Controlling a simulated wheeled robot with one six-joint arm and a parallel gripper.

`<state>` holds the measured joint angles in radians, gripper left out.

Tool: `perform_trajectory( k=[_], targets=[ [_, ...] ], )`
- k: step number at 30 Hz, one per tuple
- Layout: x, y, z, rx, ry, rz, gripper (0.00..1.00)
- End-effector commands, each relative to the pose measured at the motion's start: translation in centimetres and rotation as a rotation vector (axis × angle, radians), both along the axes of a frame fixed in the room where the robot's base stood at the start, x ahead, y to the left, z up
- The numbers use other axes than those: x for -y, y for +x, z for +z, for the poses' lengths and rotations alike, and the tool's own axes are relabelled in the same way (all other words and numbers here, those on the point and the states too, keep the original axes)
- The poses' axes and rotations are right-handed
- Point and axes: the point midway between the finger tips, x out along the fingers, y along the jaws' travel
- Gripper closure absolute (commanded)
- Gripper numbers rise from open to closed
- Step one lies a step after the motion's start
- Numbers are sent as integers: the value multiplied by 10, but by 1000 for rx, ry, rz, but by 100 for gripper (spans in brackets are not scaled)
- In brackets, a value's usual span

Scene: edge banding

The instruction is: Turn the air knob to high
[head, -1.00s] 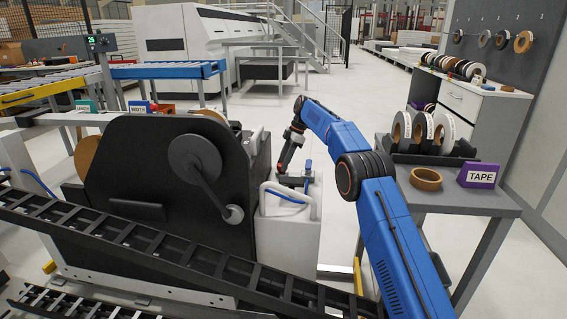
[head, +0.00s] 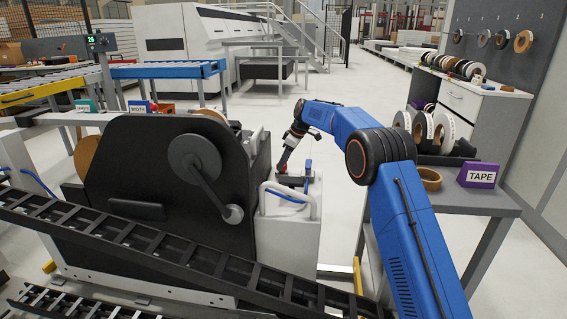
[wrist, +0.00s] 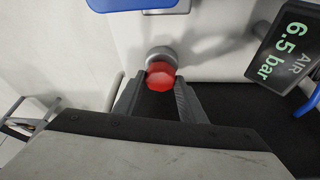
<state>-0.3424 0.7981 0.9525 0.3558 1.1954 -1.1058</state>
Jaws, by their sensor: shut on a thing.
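The red air knob (wrist: 161,76) sits on a round grey base on the white machine housing in the wrist view. My gripper (wrist: 162,88) has one finger on each side of the knob and is shut on it. A dark display (wrist: 288,52) to the right of the knob reads AIR 6.5 bar.
The black edge banding machine (head: 140,170) is at left. A table with tape rolls (head: 425,128) and a purple TAPE sign (head: 478,175) stands at right.

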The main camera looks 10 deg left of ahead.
Motion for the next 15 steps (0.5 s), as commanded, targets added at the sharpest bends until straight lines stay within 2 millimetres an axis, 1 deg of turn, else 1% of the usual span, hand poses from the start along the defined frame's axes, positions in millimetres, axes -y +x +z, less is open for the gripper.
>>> perform_trajectory(
  k=[15],
  targets=[
    [-2,-4,0,1,-2,-485,85]
  ],
)
